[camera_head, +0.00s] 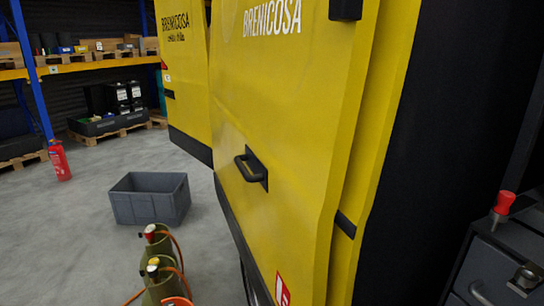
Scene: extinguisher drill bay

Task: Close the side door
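The side door (285,120) is a large yellow panel with "BRENICOSA" lettering on a yellow vehicle, filling the middle of the view. A black handle (252,170) sits low on it. The door's right edge stands out in front of another yellow strip (372,130) of the vehicle. To the right of that strip is a broad dark area (440,140); I cannot tell whether it is an opening or a dark panel. My gripper is not in view, and nothing is seen touching the handle.
A grey crate (150,198) and green cylinders (160,265) with orange hoses stand on the floor at left. A red extinguisher (59,160) stands farther back near shelving (80,70). A dark drawer cabinet (490,270) with a red-topped item (503,204) is at lower right. Floor between is clear.

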